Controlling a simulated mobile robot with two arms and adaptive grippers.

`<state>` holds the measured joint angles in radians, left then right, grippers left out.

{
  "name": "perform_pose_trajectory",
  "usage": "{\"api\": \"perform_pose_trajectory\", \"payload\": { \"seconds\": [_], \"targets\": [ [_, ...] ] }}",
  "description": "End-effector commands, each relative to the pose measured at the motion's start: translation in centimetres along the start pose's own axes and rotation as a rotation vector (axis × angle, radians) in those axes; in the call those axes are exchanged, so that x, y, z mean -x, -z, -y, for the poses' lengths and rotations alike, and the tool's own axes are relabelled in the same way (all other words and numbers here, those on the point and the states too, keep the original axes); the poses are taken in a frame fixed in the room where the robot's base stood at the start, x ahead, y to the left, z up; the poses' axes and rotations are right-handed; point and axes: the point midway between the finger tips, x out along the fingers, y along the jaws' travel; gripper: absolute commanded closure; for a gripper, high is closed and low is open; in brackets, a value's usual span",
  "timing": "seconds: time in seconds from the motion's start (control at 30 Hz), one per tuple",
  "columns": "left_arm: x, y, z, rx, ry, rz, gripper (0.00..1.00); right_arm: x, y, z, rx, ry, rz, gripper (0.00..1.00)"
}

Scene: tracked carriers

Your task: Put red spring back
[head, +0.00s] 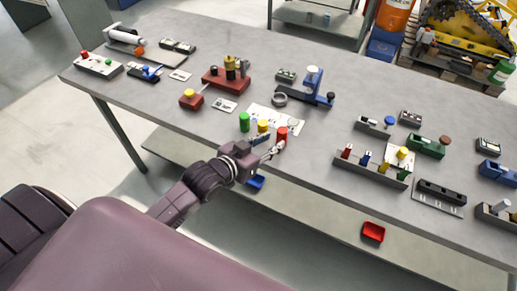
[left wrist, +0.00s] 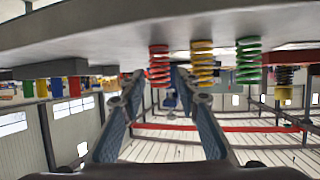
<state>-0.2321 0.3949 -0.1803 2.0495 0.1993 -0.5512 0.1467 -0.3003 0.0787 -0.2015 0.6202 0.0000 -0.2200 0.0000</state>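A red spring (head: 282,133) stands upright near the front edge of the table, at the right end of a short row with a yellow spring (head: 263,126) and a green spring (head: 244,122). My left gripper (head: 273,150) is right in front of the red spring. The left wrist view is upside down; there the red spring (left wrist: 159,65) shows between the two fingertips of my open left gripper (left wrist: 158,74), with visible space around it. The yellow spring (left wrist: 202,63) and green spring (left wrist: 248,60) stand beside it. My right gripper is not in view.
A white sheet (head: 290,114) lies behind the springs. A grey rack (head: 371,174) with red, blue, yellow and green pieces stands to the right. A red-brown fixture (head: 226,79) and a blue press (head: 318,97) stand farther back. Bare table lies between springs and rack.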

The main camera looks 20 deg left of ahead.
Motion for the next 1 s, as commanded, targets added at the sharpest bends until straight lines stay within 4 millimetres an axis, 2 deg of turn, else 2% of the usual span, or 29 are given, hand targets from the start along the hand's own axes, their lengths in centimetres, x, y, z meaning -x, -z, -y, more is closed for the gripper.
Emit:
{"api": "perform_pose_trajectory", "payload": {
  "seconds": [0.03,0.2,0.4,1.0],
  "targets": [
    [1.2,-0.2,-0.1,-0.002,-0.002,0.002,0.70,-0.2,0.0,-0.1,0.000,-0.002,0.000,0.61],
    [4.5,-0.2,-0.1,-0.001,-0.002,0.002,0.70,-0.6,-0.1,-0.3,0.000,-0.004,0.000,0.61],
    [6.6,-0.1,0.0,0.000,-0.001,0.001,0.70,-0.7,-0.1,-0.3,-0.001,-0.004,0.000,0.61],
    [7.0,0.0,0.0,0.000,-0.001,0.001,0.70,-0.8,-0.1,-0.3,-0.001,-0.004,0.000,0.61]
  ]
}}
